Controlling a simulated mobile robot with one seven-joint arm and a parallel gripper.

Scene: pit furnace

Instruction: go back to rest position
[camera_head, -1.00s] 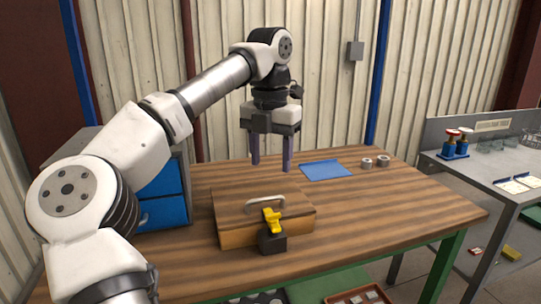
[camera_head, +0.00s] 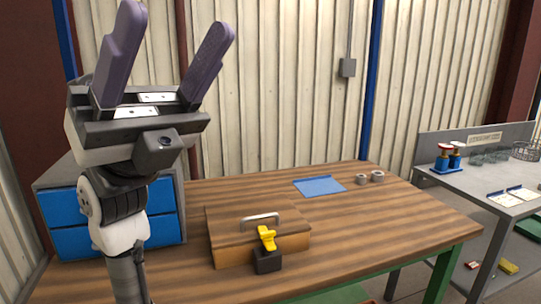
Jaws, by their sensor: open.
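My gripper (camera_head: 172,55) is in the upper left of the head view, raised above the table and close to the camera. Its two purple fingers point up and stand wide apart, with nothing between them. My arm is folded upright below it and hides part of the blue drawer unit. The gripper touches nothing on the table.
The wooden table (camera_head: 400,217) bears a wooden box (camera_head: 230,222) with a metal handle, a yellow-and-black tool (camera_head: 267,250) at its front, a blue sheet (camera_head: 319,186) and two grey rings (camera_head: 369,178). A blue drawer unit (camera_head: 165,196) stands left. A grey bench (camera_head: 470,180) stands right.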

